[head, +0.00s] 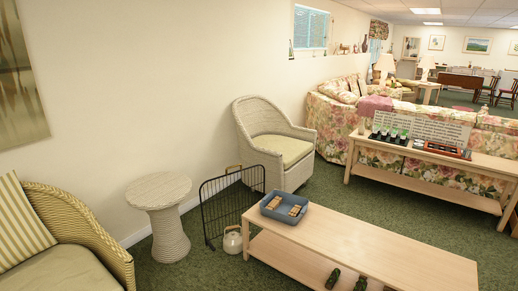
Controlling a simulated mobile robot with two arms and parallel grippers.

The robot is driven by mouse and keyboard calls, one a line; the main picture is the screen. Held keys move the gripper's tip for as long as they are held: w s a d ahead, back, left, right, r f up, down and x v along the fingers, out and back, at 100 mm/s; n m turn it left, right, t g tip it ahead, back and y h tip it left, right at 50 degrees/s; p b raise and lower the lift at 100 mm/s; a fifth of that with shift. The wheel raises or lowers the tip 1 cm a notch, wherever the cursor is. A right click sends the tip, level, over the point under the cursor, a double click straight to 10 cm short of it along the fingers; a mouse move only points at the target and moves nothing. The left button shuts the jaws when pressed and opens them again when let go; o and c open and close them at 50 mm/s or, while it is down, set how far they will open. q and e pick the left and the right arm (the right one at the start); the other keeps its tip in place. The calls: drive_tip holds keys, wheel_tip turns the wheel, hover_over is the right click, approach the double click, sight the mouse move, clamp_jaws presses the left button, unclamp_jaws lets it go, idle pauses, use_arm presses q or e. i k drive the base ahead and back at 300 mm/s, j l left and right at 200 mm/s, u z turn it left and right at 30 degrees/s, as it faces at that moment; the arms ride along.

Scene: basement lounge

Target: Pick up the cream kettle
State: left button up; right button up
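The cream kettle (233,240) is small and rounded, with a handle on top. It stands on the green carpet in the head view, between the round wicker side table and the near left end of the wooden coffee table. The black wire gate stands right behind it. Neither of my grippers shows in this view.
The coffee table (350,246) holds a blue tray (272,211) with small tan items. Dark objects (333,278) sit low at its front. A black wire gate (222,205), a wicker side table (158,192) and wicker chairs (277,144) surround the kettle.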

sight(232, 242)
drive_tip(key=i+l+u, duration=0.15)
drive_tip(key=i+u, duration=0.25)
drive_tip(key=i+l+u, duration=0.6)
drive_tip(key=i+u, duration=0.15)
drive_tip(key=i+l+u, duration=0.4)
drive_tip(key=k+l, duration=0.05)
drive_tip(key=k, duration=0.05)
